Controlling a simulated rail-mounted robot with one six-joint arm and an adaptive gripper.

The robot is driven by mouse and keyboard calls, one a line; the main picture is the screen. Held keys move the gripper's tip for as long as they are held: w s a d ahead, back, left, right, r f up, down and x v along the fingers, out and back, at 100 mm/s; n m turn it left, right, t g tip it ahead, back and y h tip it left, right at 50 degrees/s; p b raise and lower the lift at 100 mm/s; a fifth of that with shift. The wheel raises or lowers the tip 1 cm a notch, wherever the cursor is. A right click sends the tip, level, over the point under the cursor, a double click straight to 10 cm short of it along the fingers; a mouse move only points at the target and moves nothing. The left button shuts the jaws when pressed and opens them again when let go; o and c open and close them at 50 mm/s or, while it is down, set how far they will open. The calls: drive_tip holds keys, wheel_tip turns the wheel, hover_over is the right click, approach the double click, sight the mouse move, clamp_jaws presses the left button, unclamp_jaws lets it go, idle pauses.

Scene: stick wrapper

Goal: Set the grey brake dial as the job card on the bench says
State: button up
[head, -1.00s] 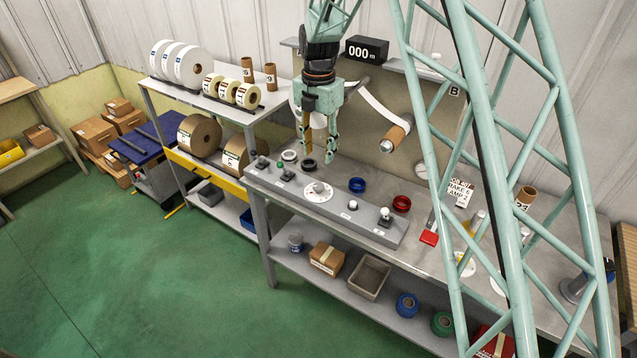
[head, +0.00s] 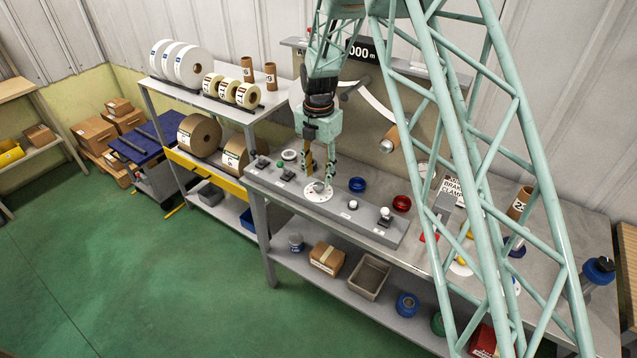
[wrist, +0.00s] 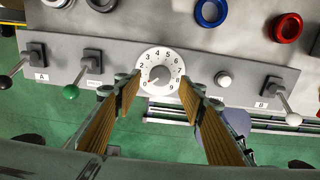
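The grey brake dial (wrist: 160,74) is a small grey knob at the centre of a round white plate printed with numbers. The dial plate also shows in the head view (head: 317,194), on the raised front panel of the bench. I cannot make out clearly which number the knob points to. My gripper (head: 319,180) is just above the dial, fingers down. In the wrist view my gripper (wrist: 163,87) is open, its wood-toned fingers on either side of the dial, with nothing between them. The job card (head: 450,190) stands behind my arm's lattice, partly hidden; its text is not fully readable.
A lever with a green knob (wrist: 72,91) is left of the dial, a white button (wrist: 223,79) right of it, and lever B (wrist: 273,92) farther right. Blue (head: 357,185) and red (head: 401,203) rings lie behind the panel. A counter box (head: 362,50) stands at the back.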

sight(318, 185)
drive_tip(key=shift+f, duration=2.15)
drive_tip(key=c, duration=0.8)
drive_tip(key=shift+c, duration=0.2)
